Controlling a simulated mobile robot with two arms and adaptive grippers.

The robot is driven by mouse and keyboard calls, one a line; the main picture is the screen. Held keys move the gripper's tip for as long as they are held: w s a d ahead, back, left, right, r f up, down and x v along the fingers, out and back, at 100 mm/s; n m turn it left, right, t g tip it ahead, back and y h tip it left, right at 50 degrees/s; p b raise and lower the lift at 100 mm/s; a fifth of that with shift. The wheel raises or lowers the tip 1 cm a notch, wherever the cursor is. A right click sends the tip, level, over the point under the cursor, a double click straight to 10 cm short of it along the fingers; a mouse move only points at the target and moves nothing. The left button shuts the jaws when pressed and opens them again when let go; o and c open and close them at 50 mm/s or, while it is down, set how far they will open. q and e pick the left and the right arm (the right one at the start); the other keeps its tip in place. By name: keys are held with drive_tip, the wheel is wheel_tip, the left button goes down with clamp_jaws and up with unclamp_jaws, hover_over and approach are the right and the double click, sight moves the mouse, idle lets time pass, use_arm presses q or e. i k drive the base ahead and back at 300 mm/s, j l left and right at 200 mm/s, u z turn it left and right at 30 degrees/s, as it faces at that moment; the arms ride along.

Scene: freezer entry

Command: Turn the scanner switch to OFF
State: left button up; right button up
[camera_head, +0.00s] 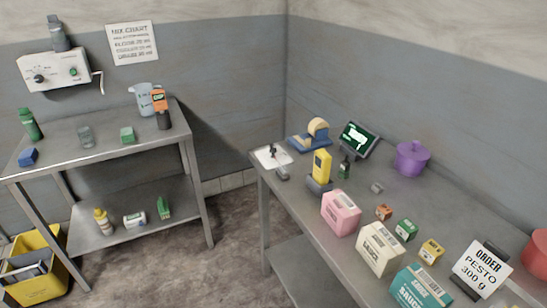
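A yellow handheld device that looks like the scanner (322,163) stands upright in a dark cradle (319,187) on the right-hand metal table. Its switch is too small to make out. A white plate (265,162) with a small dark part on it lies at the table's far left corner. A small grey item (283,174) sits beside it, left of the scanner. Neither of my grippers is in view.
The right-hand table (270,195) also holds a tape dispenser (313,134), a lit screen (358,139), a purple pot (411,158), several boxes and an order sign (481,268). A second table (70,140) stands left. Open floor (235,235) lies between.

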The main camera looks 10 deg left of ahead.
sight(272, 149)
drive_tip(key=i+j+z, duration=0.5)
drive_tip(key=i+j, duration=0.15)
drive_tip(key=j, duration=0.3)
